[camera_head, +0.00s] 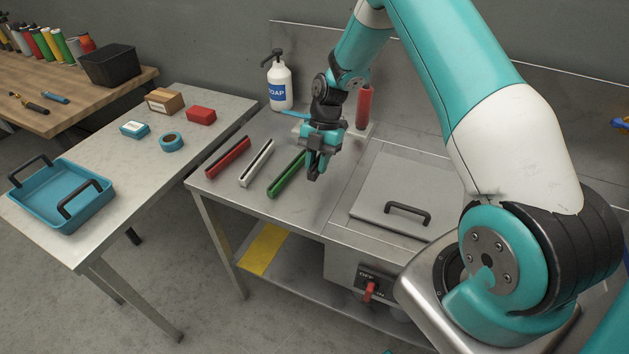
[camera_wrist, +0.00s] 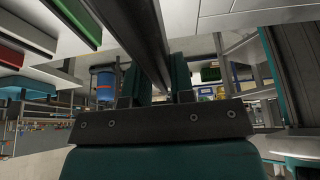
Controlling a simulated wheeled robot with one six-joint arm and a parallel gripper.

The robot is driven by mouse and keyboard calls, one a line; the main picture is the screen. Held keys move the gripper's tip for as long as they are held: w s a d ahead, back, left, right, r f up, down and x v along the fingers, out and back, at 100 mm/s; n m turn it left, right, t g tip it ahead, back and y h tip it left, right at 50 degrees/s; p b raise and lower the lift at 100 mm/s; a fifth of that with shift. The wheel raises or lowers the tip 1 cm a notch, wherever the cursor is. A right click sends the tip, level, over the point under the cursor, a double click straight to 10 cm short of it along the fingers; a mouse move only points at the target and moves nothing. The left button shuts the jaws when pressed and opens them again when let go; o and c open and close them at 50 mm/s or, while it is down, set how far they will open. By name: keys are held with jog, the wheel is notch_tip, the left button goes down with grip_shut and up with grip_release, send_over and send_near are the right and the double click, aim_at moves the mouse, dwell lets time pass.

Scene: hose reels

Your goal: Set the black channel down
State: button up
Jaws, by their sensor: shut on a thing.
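My gripper (camera_head: 316,166) hangs over the steel counter, just right of the green channel. Its two fingers show in the wrist view (camera_wrist: 158,84), shut on the black channel (camera_wrist: 147,38), a long dark bar running up and away between them. In the head view the black channel is mostly hidden by the gripper, and I cannot tell whether it touches the counter. The green channel (camera_head: 287,174), white channel (camera_head: 256,163) and red channel (camera_head: 228,157) lie side by side on the counter to the left.
A soap bottle (camera_head: 279,83) and a red cylinder (camera_head: 364,107) stand behind the gripper. A grey lid with a black handle (camera_head: 407,211) is to the right. A side table at left holds a blue tray (camera_head: 62,205), boxes and a tape roll (camera_head: 171,142).

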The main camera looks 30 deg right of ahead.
aim_at(315, 199)
notch_tip(315, 199, down, 9)
jog(key=shift+r+p, duration=0.1)
jog(key=shift+p, duration=0.85)
jog(key=o, duration=0.8)
